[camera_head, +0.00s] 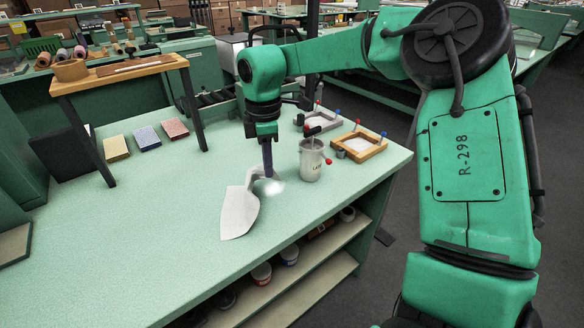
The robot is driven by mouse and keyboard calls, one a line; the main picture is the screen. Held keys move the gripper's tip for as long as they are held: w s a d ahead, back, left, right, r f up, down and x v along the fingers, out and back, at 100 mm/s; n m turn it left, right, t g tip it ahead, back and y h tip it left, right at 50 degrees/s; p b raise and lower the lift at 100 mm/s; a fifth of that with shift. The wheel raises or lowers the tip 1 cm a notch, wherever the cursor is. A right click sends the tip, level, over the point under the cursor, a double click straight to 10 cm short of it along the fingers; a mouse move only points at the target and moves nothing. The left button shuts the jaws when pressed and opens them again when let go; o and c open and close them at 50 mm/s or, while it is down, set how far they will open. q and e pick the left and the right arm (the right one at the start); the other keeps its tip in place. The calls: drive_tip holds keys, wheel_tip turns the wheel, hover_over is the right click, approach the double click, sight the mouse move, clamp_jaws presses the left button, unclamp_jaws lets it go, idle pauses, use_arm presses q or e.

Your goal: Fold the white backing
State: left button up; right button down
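The white backing (239,213) lies on the pale green table (120,235) near its front edge. Its far part is drawn up and bent at the fingertips of my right gripper (268,172). This gripper points straight down, and its dark fingers show as one narrow strip. They look shut on the raised part of the backing. The fingers hide part of the contact. My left gripper is not in view.
A grey labelled cup (311,163) holding tools stands just right of the gripper. Behind it are a wooden frame (361,146) and a grey frame (316,122) with coloured knobs. A wooden stand (120,75) and coloured pads (146,139) are at back left. The left front table is clear.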

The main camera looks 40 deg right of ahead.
drive_tip(key=w+a+f, duration=0.1)
drive_tip(key=a, duration=0.2)
drive_tip(key=w+a+f, duration=0.2)
drive_tip(key=w+a+f+b, duration=0.1)
drive_tip(key=a, duration=0.2)
drive_tip(key=shift+w+a+f, duration=0.2)
drive_tip(key=shift+a+f, duration=0.15)
drive_tip(key=shift+f, duration=0.05)
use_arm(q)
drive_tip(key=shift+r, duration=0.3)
use_arm(e)
drive_tip(key=shift+s+r, duration=0.1)
drive_tip(key=c, duration=1.4)
unclamp_jaws()
drive_tip(key=o, duration=1.4)
drive_tip(key=shift+r, duration=0.1)
use_arm(q)
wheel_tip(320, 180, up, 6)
drive_tip(key=p, duration=0.6)
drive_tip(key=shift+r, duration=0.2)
use_arm(e)
wheel_tip(320, 180, up, 9)
